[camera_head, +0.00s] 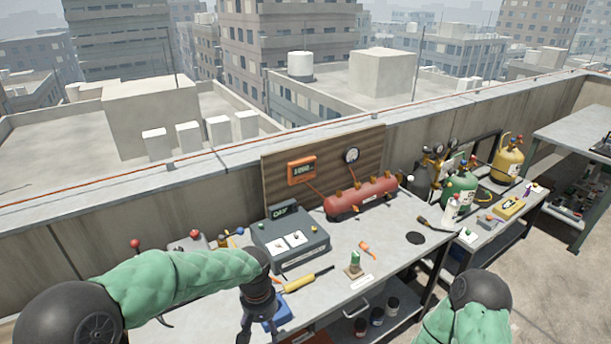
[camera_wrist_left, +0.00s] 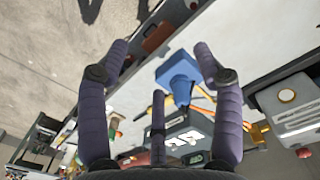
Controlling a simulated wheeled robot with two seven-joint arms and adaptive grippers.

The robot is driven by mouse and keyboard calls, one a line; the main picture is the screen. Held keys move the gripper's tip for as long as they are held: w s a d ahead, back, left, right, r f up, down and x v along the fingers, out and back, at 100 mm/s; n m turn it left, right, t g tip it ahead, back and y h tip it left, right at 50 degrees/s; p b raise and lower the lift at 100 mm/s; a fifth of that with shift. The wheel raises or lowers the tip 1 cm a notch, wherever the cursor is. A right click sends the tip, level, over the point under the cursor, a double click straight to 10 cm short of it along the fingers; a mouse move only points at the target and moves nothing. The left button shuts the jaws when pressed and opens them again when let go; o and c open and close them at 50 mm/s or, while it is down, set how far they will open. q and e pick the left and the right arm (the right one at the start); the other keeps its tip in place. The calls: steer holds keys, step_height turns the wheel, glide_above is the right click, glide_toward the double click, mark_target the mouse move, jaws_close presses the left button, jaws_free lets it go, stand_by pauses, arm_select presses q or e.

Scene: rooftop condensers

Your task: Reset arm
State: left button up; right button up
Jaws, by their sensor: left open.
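My left arm, in a green sleeve, comes in from the left in the head view. Its dark gripper (camera_head: 258,326) points down over the front edge of the workbench (camera_head: 340,270). In the left wrist view the left gripper (camera_wrist_left: 160,62) has its fingers spread apart with nothing between them. A blue object (camera_wrist_left: 179,74) lies beyond the fingers; it also shows beside the gripper in the head view (camera_head: 277,312), partly hidden. Whether the fingers touch it I cannot tell. Only a part of my right arm shows at the lower right; its gripper is out of view.
A grey box with switches (camera_head: 290,242) stands behind the left gripper. A yellow-handled tool (camera_head: 305,281) lies in front of the box. A red tank (camera_head: 360,197) stands at the back. Gas cylinders (camera_head: 460,188) stand to the right. Dark jars (camera_head: 377,316) sit on the lower shelf.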

arm_select(q)
steer(key=s+d+f+h, duration=0.1)
steer(key=s+f, duration=0.1)
steer(key=f, duration=0.6)
steer(key=s+d+f+h, duration=0.1)
steer(key=s+f, duration=0.1)
steer(key=f, duration=0.5)
steer(key=s+a+f+h+b, duration=0.1)
steer(key=s+f, duration=1.2)
steer(key=shift+a+f+t+h+b, duration=0.2)
steer(key=shift+t+h+b, duration=0.1)
arm_select(e)
steer(key=shift+w+f, duration=0.3)
steer(key=shift+f, duration=0.6)
